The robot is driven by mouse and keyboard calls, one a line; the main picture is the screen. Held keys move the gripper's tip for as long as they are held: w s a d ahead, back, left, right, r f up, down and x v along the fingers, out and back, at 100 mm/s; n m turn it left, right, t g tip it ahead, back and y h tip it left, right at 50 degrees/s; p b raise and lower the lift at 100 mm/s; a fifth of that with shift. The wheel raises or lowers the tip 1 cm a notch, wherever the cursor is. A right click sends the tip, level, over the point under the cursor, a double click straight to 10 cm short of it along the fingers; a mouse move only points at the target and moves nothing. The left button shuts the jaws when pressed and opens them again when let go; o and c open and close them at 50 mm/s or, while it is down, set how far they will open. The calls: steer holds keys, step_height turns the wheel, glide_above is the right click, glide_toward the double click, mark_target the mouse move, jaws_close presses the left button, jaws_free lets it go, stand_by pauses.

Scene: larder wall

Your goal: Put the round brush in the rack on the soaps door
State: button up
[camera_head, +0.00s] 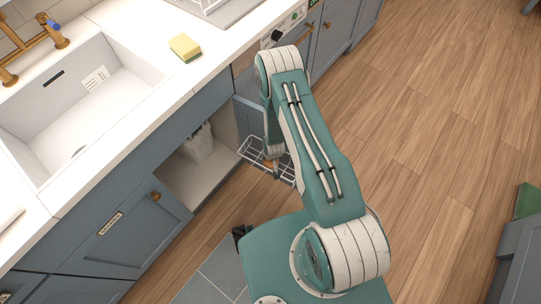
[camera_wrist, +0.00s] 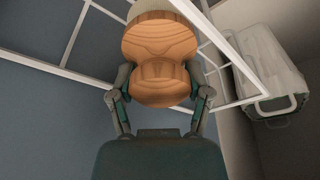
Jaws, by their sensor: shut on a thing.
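The round brush (camera_wrist: 160,50) has a pale wooden body and fills the middle of the wrist view. My gripper (camera_wrist: 160,88) is shut on it, one finger on each side. The white wire rack (camera_wrist: 75,32) is around and beside the brush in this view; I cannot tell whether the brush rests on it. In the head view the rack (camera_head: 251,150) hangs low on the open blue-grey door (camera_head: 250,117), partly behind my arm. A small orange-brown bit of the brush (camera_head: 268,163) shows at the rack. No label shows on the open door.
The cabinet (camera_head: 205,175) beside the door stands open, with a white container (camera_head: 200,143) inside, also in the wrist view (camera_wrist: 270,75). A closed, labelled door (camera_head: 120,235) is at the left. A sponge (camera_head: 185,47) lies on the counter by the sink. The wooden floor (camera_head: 430,130) at right is clear.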

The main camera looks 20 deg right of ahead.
steer(key=o, duration=1.2)
